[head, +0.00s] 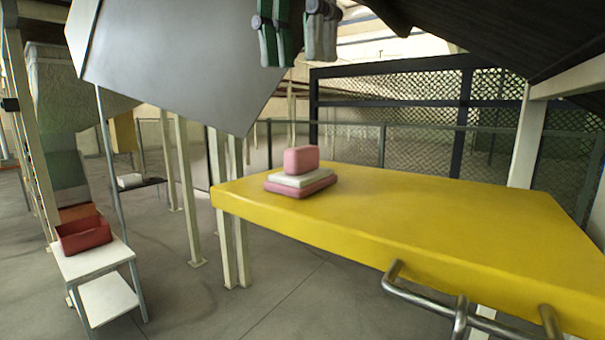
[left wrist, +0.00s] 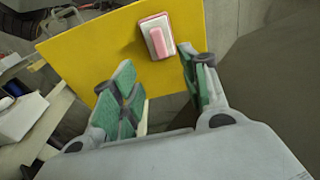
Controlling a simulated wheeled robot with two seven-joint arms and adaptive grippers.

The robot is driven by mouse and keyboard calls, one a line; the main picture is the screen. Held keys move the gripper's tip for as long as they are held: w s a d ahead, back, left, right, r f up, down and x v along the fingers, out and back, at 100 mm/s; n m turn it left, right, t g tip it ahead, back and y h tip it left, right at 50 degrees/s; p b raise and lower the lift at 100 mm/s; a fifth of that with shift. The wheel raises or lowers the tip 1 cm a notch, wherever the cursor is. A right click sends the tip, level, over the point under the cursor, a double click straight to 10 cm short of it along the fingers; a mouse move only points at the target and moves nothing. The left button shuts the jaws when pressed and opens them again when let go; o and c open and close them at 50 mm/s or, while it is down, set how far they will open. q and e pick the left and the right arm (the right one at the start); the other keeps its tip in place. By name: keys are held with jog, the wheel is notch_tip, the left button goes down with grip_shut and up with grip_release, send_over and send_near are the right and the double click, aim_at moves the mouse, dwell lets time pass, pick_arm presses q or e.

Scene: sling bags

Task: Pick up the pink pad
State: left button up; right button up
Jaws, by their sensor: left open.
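Two pink pieces are in a small stack on the yellow table (head: 430,210), near its far left corner. A flat pink pad (head: 300,190) lies at the bottom, a white slab (head: 298,178) lies on it, and a smaller, thicker pink block (head: 301,159) sits on top. In the left wrist view the pink block (left wrist: 157,42), the white slab (left wrist: 149,30) and the rim of the pink pad (left wrist: 163,18) show from above. My left gripper (head: 295,45) is open and empty, above the stack and apart from it. Its green-padded fingers also show in the left wrist view (left wrist: 157,72). My right gripper is not seen.
A red open bin (head: 83,236) stands on a small white side table (head: 92,262) at the left. Metal rails (head: 440,300) stick out from the yellow table's front edge. Most of the yellow tabletop is clear. Pale posts (head: 185,195) stand behind its left side.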

pick_arm(q)
jog(key=shift+f, duration=0.9)
send_over(302, 147)
jog(key=shift+s+f, duration=0.1)
jog(key=shift+f, duration=2.6)
jog(key=shift+a+f, duration=0.1)
jog(key=shift+f, duration=0.05)
jog(key=shift+f, duration=0.2)
jog(key=shift+f+b, duration=0.65)
jog(key=shift+f, duration=1.8)
grip_shut()
